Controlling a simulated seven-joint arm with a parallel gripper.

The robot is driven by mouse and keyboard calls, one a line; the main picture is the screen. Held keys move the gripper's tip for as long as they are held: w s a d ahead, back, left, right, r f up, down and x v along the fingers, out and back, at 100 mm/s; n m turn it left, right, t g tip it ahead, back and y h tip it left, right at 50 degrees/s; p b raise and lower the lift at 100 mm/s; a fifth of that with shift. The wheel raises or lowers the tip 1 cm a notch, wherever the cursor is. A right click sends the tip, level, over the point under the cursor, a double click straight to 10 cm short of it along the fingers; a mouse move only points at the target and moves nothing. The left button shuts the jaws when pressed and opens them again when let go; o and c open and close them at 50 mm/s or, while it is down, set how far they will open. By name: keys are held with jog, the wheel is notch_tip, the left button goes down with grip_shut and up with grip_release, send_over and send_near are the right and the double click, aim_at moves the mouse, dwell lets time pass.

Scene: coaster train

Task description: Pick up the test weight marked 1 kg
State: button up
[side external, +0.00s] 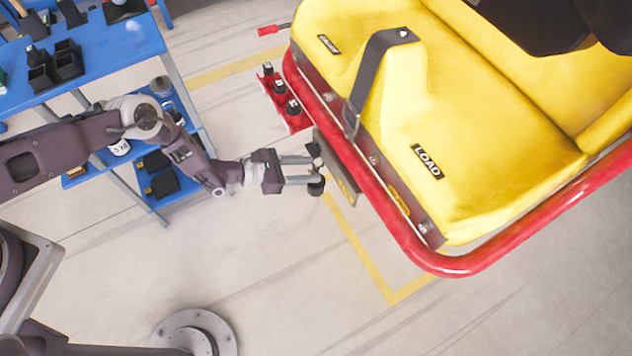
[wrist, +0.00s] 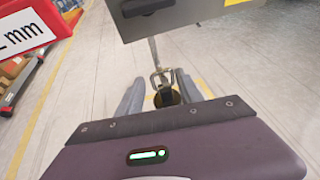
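My gripper (side external: 314,172) is in front of the red-railed car, its two fingers spread apart. In the wrist view the fingers (wrist: 159,90) stand either side of a dark round piece with brass-coloured fittings (wrist: 166,97), which hangs on a thin rod below a grey plate. I cannot tell whether the fingers touch it. In the side view a dark round piece (side external: 316,187) shows by the lower fingertip. No 1 kg marking can be read. A pale round object with a kg label (side external: 120,147) sits on the blue cart's shelf; its number is unclear.
The yellow seat (side external: 440,120) and red rail (side external: 400,225) lie right of my gripper. A red holder (side external: 291,122) with black knobbed pieces is close above it. The blue cart (side external: 110,60) carries black holders and a grey cylinder (side external: 160,86). Floor below is clear.

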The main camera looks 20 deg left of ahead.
grip_shut()
dwell(1.1)
jog(key=shift+w+r, duration=0.1)
jog(key=shift+r, duration=0.05)
